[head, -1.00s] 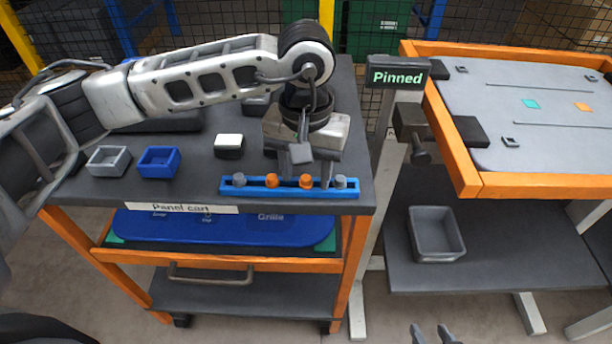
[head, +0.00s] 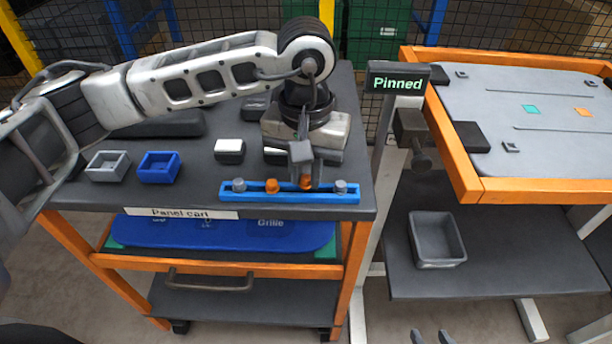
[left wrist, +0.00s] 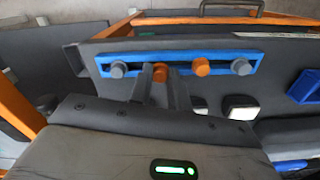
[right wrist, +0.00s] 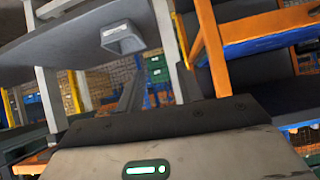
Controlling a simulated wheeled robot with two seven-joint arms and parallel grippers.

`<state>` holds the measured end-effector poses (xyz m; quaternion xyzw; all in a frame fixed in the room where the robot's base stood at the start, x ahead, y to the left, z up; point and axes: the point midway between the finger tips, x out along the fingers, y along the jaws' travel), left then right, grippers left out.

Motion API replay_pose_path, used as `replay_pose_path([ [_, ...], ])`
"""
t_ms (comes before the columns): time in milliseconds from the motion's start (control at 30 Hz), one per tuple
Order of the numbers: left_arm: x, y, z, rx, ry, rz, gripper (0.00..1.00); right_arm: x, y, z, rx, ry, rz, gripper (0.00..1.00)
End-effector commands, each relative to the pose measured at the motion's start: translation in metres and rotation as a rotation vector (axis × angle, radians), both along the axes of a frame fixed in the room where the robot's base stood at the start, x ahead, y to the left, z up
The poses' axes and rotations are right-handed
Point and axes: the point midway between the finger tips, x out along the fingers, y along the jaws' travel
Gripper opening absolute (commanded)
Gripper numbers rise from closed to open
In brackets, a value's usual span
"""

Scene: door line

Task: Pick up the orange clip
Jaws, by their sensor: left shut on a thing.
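A blue rail (head: 255,198) on the panel cart's top holds a row of clips, orange in the middle and grey at the ends. My left gripper (head: 306,180) is shut on the right-hand orange clip (head: 306,184), at the rail; the left wrist view shows this clip (left wrist: 160,72) between the two fingers. I cannot tell whether it is clear of the rail. The other orange clip (head: 272,186) stands on the rail just left of it. My right gripper (head: 430,337) is open and empty at the bottom edge of the head view, far from the rail.
Grey clips (head: 239,186) and (head: 340,187) flank the orange ones. A grey bin (head: 108,165), a blue bin (head: 159,167) and a white-topped block (head: 229,151) stand left on the cart. A "Pinned" sign (head: 397,82) and an orange-framed table (head: 470,185) stand right; a grey tray (head: 437,240) sits below.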

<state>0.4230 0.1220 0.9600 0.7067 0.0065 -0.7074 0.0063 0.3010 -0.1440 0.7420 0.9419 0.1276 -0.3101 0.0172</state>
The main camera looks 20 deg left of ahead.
Motion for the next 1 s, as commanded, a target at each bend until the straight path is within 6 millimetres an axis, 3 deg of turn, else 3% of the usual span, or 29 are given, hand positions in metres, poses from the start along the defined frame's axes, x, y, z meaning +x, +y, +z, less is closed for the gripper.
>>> replay_pose_path([
  [133, -0.001, -0.003, 0.023, -0.003, -0.007, -0.004, 0.0, -0.002, 0.001, -0.007, 0.011, 0.003, -0.002, 0.36],
  [400, -0.042, -0.035, 0.082, -0.002, -0.009, -0.01, 0.0, -0.001, 0.003, -0.007, 0.031, -0.009, -0.006, 0.36],
  [700, -0.094, -0.075, 0.109, 0.0, -0.005, -0.007, 0.0, 0.002, 0.005, -0.01, 0.049, -0.019, -0.01, 0.36],
  [1000, -0.11, -0.087, 0.119, 0.0, -0.001, -0.001, 0.0, 0.004, 0.005, -0.007, 0.056, -0.028, -0.013, 0.36],
])
